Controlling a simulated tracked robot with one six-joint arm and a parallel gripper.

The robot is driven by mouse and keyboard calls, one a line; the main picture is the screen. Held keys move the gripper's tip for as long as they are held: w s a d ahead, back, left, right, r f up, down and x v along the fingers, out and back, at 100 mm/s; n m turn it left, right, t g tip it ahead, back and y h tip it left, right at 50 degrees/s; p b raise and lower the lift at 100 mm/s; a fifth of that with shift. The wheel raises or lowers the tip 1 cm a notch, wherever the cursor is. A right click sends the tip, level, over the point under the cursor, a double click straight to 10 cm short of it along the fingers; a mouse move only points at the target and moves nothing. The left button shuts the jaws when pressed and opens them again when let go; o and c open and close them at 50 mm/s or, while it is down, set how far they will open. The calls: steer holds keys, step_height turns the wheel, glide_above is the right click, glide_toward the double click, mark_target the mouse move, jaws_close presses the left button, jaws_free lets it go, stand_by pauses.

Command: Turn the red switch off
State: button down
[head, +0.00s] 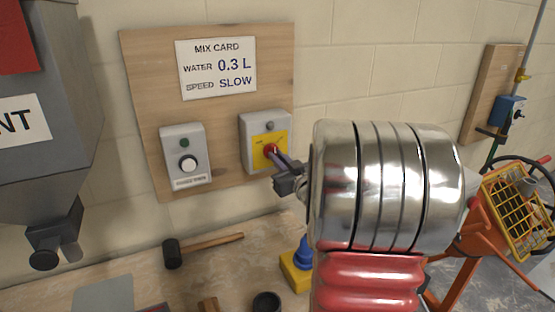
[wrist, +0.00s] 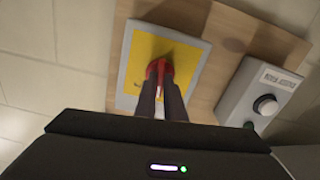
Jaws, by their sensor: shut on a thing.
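The red switch (head: 270,149) sits on a yellow plate (head: 262,138) on a grey box (head: 246,128), fixed to a wooden board on the wall. My gripper (head: 273,154) reaches it from the right and is shut on the switch. In the wrist view the red switch (wrist: 160,68) shows between and beyond the two dark fingers of my gripper (wrist: 161,85), with the yellow plate (wrist: 190,62) behind it. The fingers hide part of the switch, and I cannot read its on or off position.
A second grey box (head: 185,155) with a white knob and a green lamp is left of the switch box. The mix card (head: 217,68) is above. A mallet (head: 200,248) and a blue and yellow object (head: 299,265) are on the bench below. A grey hopper (head: 50,130) stands at left.

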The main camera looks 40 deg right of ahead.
steer(key=shift+a+f+n, duration=0.1)
steer(key=shift+n, duration=3.7)
steer(key=c, duration=1.8)
jaws_free()
steer(key=shift+c, duration=0.2)
steer(key=v, duration=1.3)
steer(key=shift+s+a, duration=0.15)
steer(key=shift+s, duration=0.2)
